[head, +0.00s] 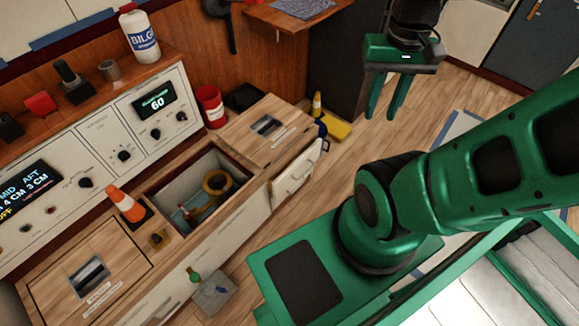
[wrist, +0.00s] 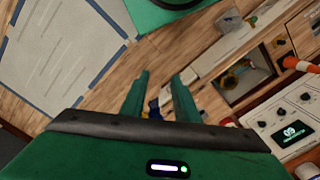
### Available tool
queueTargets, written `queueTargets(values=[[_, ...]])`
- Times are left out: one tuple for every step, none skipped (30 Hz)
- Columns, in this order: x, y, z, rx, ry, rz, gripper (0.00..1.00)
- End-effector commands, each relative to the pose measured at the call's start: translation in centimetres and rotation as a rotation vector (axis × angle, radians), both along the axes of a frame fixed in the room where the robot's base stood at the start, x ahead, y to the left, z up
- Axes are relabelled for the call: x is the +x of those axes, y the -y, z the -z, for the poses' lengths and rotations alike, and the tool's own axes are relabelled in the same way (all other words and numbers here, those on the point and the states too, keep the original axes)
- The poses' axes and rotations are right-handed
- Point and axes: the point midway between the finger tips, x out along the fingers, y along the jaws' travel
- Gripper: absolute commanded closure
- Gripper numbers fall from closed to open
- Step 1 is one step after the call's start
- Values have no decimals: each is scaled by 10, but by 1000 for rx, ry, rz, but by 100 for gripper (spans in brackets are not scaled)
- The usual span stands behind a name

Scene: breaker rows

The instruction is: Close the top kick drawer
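A white drawer front (head: 294,178) with a handle is low on the front of the wooden bench, right of the open hatch, in the head view. It appears to stand out a little from the bench face; how far is hard to tell. My gripper (head: 386,112) is at the upper right of the head view, well apart from the drawer, fingers pointing down. In the wrist view my gripper (wrist: 160,77) has its two green fingers spread with nothing held between them. The drawer is not clear in the wrist view, being partly behind a finger.
An open hatch (head: 160,194) holds a ring-shaped item. A red cup (head: 211,104) is behind the closed hatch lid (head: 262,142). A yellow item (head: 336,128) lies on the floor past the drawer. Wooden floor right of it is clear.

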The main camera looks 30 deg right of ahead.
Motion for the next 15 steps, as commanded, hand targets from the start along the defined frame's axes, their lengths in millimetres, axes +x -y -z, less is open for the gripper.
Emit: queueTargets(values=[[0, 0, 0, 0, 0, 1, 72], [0, 0, 0, 0, 0, 1, 72], [0, 0, 0, 0, 0, 1, 72], [0, 0, 0, 0, 0, 1, 72], [0, 0, 0, 0, 0, 1, 72], [0, 0, 0, 0, 0, 1, 72], [0, 0, 0, 0, 0, 1, 72], [0, 0, 0, 0, 0, 1, 72], [0, 0, 0, 0, 0, 1, 72], [0, 0, 0, 0, 0, 1, 72], [-3, 0, -1, 0, 2, 0, 72], [-10, 0, -4, -1, 12, 1, 72], [-9, 1, -4, -3, 14, 4, 72], [-7, 2, -3, -4, 13, 7, 72], [-2, 4, -1, -9, 12, 13, 72]])
